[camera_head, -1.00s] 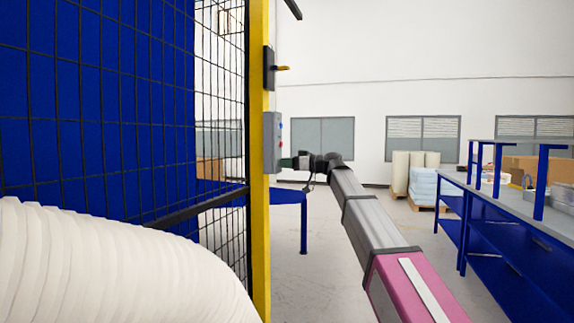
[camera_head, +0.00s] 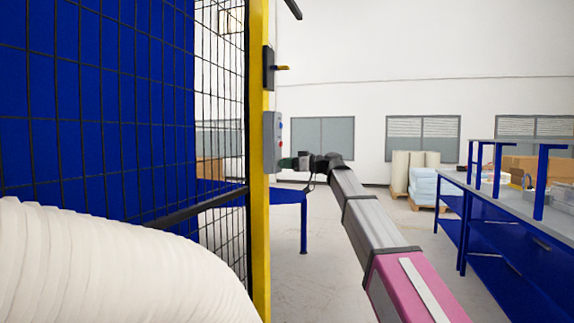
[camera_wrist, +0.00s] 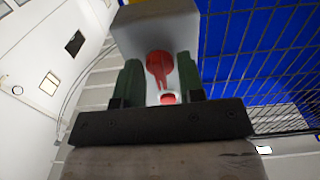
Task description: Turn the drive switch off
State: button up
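The grey control box (camera_head: 271,145) is mounted on the yellow post, with small coloured buttons on its right-facing side in the head view. In the wrist view the grey box (camera_wrist: 150,32) fills the top centre, with a red switch (camera_wrist: 159,68) on its face. My gripper (camera_head: 287,162) is at the lower part of the box in the head view. In the wrist view my gripper (camera_wrist: 160,80) has its two green fingers apart, one on each side of the red switch. Whether either finger touches the switch cannot be told. A second red part with a pale ring shows lower between the fingers.
The yellow post (camera_head: 260,220) and black mesh fence (camera_head: 110,130) stand at left. A black latch with a yellow handle (camera_head: 282,68) is above the box. A white ribbed mass (camera_head: 110,265) fills the lower left. Blue workbenches (camera_head: 510,215) stand at right.

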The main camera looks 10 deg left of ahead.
jog(key=shift+d, duration=0.1)
jog(key=d, duration=1)
jog(key=shift+s+d, duration=0.3)
jog(key=shift+s, duration=0.15)
